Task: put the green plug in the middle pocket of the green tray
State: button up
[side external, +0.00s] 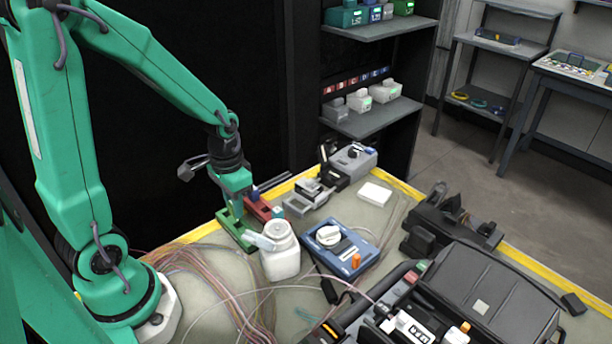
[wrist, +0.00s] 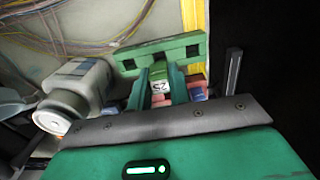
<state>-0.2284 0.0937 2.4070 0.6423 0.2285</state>
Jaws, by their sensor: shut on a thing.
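The green plug (wrist: 160,88), with a white face marked with dark characters, is held between the two green fingers of my gripper (wrist: 164,78). The green tray (wrist: 193,43) lies just beyond the fingertips in the wrist view, with its dark pockets in a row. The plug lines up roughly with the middle pocket; I cannot tell its height above the tray. In the side view my gripper (side external: 240,208) is low over the green tray (side external: 232,229), and the plug cannot be made out there.
A red tray (side external: 258,207) lies right behind the green one; it shows partly under my fingers in the wrist view (wrist: 195,80). A white bottle (side external: 281,258) stands close to the green tray. A blue device (side external: 345,248) is to its right. Loose fibres (side external: 200,262) cover the bench in front.

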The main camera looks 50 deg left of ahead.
jog(key=shift+f, duration=1.85)
dwell(2.4)
jog(key=o, duration=0.9)
jog(key=shift+o, duration=0.2)
jog(key=shift+r, duration=3)
jog(key=shift+r, duration=0.1)
